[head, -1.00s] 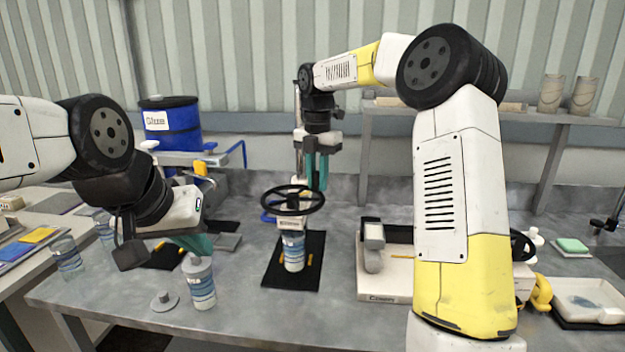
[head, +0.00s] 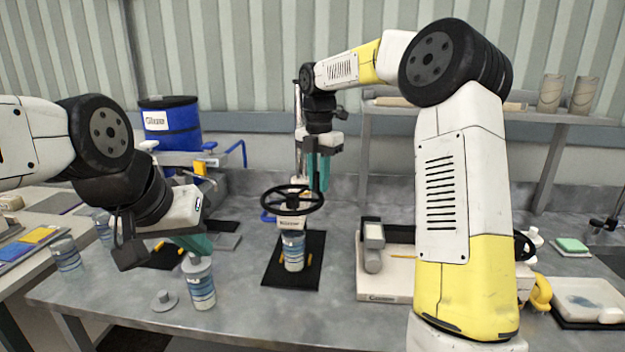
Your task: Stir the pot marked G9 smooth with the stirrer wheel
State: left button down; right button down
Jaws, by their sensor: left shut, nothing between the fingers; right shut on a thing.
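The stirrer wheel (head: 291,211) is a black spoked handwheel on a white labelled block (head: 290,224). A pot (head: 292,253) with blue bands stands upright beneath the block on a black mat (head: 273,272). Its own marking is too small to read. My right gripper (head: 318,188), with teal fingers, points down at the far right rim of the wheel and is shut on it; the rim partly hides the fingertips. My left gripper (head: 208,246) is shut and empty, just above and beside a lidded banded pot (head: 201,288) whose label is unreadable.
A grey knobbed lid (head: 164,299) lies on the bench left of the front pot. Banded pots (head: 66,256) stand at the left. A white tray unit (head: 380,292) is right of the mat. A blue drum (head: 170,128) stands behind. The front middle bench is clear.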

aim_at(285, 211)
jog(key=s+m, duration=0.2)
jog(key=m, duration=0.1)
jog(key=shift+d, duration=0.25)
jog(key=s+m, duration=0.2)
jog(key=m, duration=0.1)
jog(key=s+m, duration=0.1)
jog(key=m, duration=0.1)
jog(key=s+m, duration=0.1)
jog(key=shift+a+m, duration=0.4)
jog(key=m, duration=0.1)
jog(key=s+a+m, duration=0.1)
jog(key=shift+s+m, duration=0.25)
jog(key=shift+m, duration=0.05)
jog(key=m, duration=0.1)
jog(key=s+a+m, duration=0.1)
jog(key=m, duration=0.1)
jog(key=shift+s+a+m, duration=0.25)
jog(key=shift+a+m, duration=0.1)
jog(key=shift+m, duration=0.05)
jog(key=a+m, duration=0.1)
jog(key=m, duration=0.1)
jog(key=shift+s+a+m, duration=0.3)
jog(key=shift+s+a, duration=0.05)
jog(key=a+m, duration=0.2)
jog(key=m, duration=0.1)
jog(key=shift+s, duration=0.15)
jog(key=shift+a+m, duration=0.45)
jog(key=shift+m, duration=0.35)
jog(key=shift+a+m, duration=0.4)
jog(key=shift+m, duration=0.4)
